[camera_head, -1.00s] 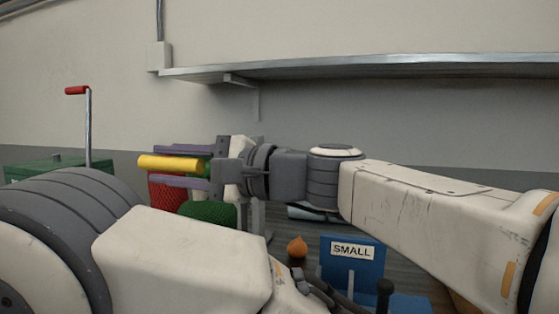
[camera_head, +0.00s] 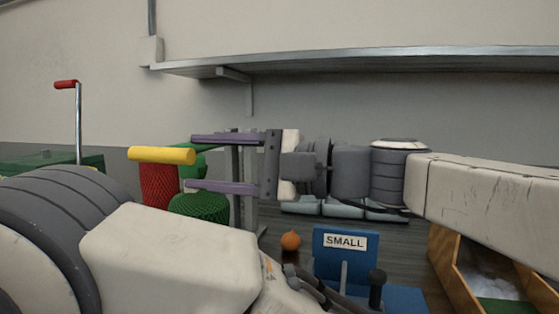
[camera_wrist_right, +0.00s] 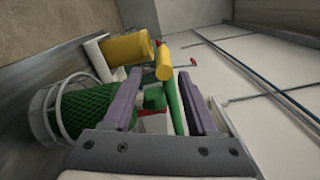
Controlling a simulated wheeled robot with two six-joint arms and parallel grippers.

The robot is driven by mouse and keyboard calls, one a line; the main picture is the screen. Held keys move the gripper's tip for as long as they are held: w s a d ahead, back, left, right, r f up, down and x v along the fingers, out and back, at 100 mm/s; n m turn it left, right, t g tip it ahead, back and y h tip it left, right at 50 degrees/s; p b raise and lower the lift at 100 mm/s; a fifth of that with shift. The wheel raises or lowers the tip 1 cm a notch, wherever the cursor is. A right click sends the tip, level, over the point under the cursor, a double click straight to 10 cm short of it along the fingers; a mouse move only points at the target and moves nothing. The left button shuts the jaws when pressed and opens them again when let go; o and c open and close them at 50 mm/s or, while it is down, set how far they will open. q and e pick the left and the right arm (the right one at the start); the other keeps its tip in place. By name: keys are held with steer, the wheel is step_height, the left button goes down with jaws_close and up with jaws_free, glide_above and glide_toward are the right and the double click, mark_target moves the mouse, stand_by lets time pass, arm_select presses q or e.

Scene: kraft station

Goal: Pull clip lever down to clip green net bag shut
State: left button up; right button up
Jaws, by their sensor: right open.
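The green net bag (camera_head: 200,205) hangs upright beside a red net bag (camera_head: 158,188). A yellow handle (camera_head: 162,155) lies level across the front of the bags' tops. A green bar (camera_head: 196,157) shows behind its right end. My right gripper (camera_head: 190,162) is open and empty, just right of the handle, with one purple finger above the other. In the right wrist view the green bag (camera_wrist_right: 85,110) is left of the fingers. A green bar (camera_wrist_right: 174,105) with a yellow end (camera_wrist_right: 163,62) shows between the fingers; contact cannot be told. My left gripper is not in view.
A metal shelf (camera_head: 400,60) runs along the wall above. A blue stand marked SMALL (camera_head: 344,257) and an orange onion-like item (camera_head: 290,240) are on the table. A wooden bin (camera_head: 447,260) is at right. A red-handled crank (camera_head: 78,120) stands at left.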

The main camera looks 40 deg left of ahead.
steer(key=shift+v, duration=1.55)
